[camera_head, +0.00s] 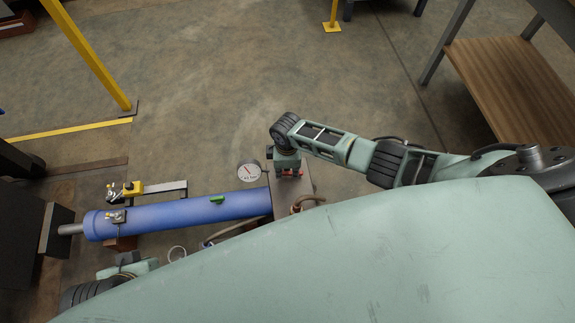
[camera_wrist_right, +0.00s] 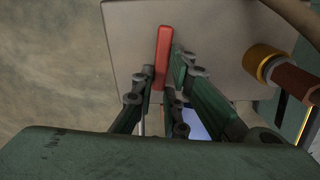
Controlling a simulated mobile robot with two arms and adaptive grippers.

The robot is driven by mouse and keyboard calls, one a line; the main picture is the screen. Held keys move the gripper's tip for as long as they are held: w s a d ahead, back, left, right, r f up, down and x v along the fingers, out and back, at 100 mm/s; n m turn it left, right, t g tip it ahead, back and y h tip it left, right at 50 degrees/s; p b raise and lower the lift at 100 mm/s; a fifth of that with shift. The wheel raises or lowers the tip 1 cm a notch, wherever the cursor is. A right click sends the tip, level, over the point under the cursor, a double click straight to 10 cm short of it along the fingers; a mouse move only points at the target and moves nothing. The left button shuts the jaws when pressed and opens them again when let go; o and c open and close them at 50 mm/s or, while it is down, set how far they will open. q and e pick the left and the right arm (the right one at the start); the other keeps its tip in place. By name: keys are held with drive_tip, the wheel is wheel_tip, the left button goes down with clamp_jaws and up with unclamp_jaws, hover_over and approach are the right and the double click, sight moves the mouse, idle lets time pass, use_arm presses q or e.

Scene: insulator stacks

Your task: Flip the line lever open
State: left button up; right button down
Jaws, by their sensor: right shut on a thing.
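The red lever (camera_wrist_right: 164,50) stands upright in the right wrist view, in front of a pale grey block face (camera_wrist_right: 130,40). My right gripper (camera_wrist_right: 163,84) is shut on the red lever, with its fingers on both sides of the lower part. In the head view my right gripper (camera_head: 286,172) points down over the grey block (camera_head: 307,183) at the right end of a blue cylinder (camera_head: 170,215). Small bits of red show at its fingertips there. Part of my left gripper (camera_head: 125,262) shows at the lower left, but its fingers are not clear.
A brass fitting with a hose (camera_wrist_right: 262,62) is right of the lever. A yellow post (camera_head: 90,55) and a wooden shelf (camera_head: 510,85) stand farther off. Open floor lies between.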

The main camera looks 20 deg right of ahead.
sight(287, 175)
drive_tip(key=shift+s+a+n, duration=0.15)
drive_tip(key=shift+s+n, duration=0.15)
drive_tip(key=shift+n, duration=0.5)
drive_tip(key=c, duration=1.8)
unclamp_jaws()
drive_tip(key=shift+o, duration=0.2)
wheel_tip(287, 175, up, 12)
